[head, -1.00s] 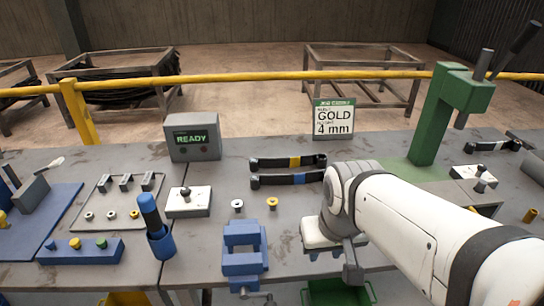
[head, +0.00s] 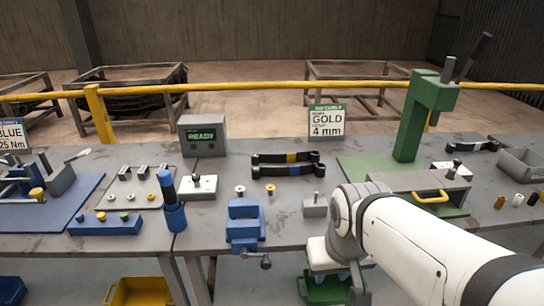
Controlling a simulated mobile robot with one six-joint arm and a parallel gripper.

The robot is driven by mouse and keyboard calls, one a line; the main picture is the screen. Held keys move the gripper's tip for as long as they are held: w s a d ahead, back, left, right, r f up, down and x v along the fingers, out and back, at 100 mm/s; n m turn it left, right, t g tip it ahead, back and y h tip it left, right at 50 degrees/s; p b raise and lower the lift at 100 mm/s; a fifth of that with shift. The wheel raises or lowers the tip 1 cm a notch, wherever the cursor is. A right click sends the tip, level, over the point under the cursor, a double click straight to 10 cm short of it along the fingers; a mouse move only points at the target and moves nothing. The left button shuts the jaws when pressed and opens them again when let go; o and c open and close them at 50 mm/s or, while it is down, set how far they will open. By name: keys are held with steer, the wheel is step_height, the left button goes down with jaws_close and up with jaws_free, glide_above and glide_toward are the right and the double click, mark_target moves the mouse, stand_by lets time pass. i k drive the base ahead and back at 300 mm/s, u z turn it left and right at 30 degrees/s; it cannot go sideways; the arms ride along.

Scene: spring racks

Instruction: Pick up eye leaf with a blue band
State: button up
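Two dark eye leaves lie side by side on the bench behind the vise. The nearer one, the eye leaf with a blue band (head: 278,171), has its blue band near the middle. The farther one, the eye leaf with a yellow band (head: 270,158), lies just behind it. My gripper (head: 338,277) is at the front edge of the bench, below and right of the leaves and well apart from them. Its fingers are small and partly hidden by my arm, so I cannot tell if they are open.
A blue vise (head: 243,222) stands at the bench front. A green press (head: 415,120) and a grey box with a yellow handle (head: 400,182) are at right. A sign reading GOLD 4 mm (head: 327,121) stands behind the leaves. A green bin (head: 312,291) is below the bench edge.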

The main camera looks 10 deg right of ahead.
mark_target(318, 170)
steer(key=z, duration=0.15)
steer(key=i, duration=0.95)
steer(key=u, duration=0.1)
